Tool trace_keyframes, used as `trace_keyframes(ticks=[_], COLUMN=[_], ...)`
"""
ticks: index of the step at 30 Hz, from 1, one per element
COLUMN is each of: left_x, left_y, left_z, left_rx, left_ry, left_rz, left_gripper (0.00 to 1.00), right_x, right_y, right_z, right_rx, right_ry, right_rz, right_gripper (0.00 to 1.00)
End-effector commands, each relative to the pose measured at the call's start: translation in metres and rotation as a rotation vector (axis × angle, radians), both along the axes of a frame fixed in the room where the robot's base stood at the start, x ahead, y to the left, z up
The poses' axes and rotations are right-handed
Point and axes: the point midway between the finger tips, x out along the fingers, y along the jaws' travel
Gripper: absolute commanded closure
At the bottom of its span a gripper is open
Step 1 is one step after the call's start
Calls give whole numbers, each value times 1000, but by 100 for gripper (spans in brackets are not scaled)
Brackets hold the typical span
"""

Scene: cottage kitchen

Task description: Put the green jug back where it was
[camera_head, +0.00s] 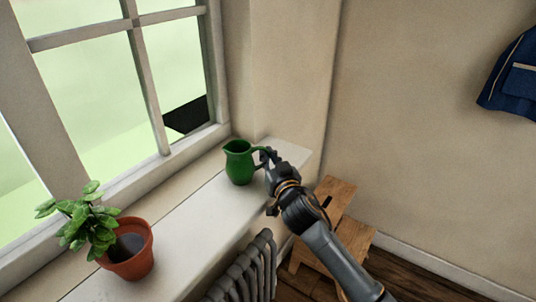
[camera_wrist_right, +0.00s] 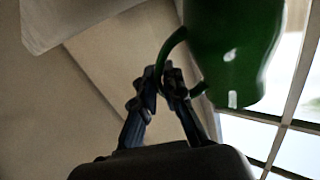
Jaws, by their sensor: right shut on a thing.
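The green jug (camera_head: 239,163) is upright at the right part of the white windowsill (camera_head: 186,216). In the head view its base appears at the sill surface; I cannot tell whether it rests there or hangs just above. My right gripper (camera_head: 266,158) is at the jug's right side, shut on its handle. In the right wrist view the jug (camera_wrist_right: 232,50) fills the upper right, and the fingers (camera_wrist_right: 165,82) close around the curved handle. My left gripper is not in view.
A potted plant (camera_head: 128,252) stands on the sill at the lower left. The window (camera_head: 100,90) runs behind the sill. A radiator (camera_head: 245,270) is below the sill, and a wooden step stool (camera_head: 335,195) stands to the right. The sill between plant and jug is clear.

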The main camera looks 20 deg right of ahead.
Motion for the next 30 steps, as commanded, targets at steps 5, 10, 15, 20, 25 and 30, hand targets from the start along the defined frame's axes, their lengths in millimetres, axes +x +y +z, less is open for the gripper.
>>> trace_keyframes(ticks=[5, 10, 15, 20, 25, 30], left_x=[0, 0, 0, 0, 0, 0], left_y=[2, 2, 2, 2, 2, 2], left_z=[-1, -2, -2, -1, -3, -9], left_rx=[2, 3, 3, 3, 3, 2], left_ry=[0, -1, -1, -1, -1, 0], left_rz=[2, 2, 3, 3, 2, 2], left_gripper=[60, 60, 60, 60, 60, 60], right_x=[0, 0, 0, 0, -10, -43], right_y=[0, 0, 0, 0, 0, 0], right_z=[1, -2, -2, -1, -1, -3], right_rx=[2, 0, 0, 0, 1, 2], right_ry=[-3, 0, 0, 0, 1, 1], right_rz=[1, 0, 0, 0, 0, 2], right_gripper=[100, 75, 68, 68, 68, 68])
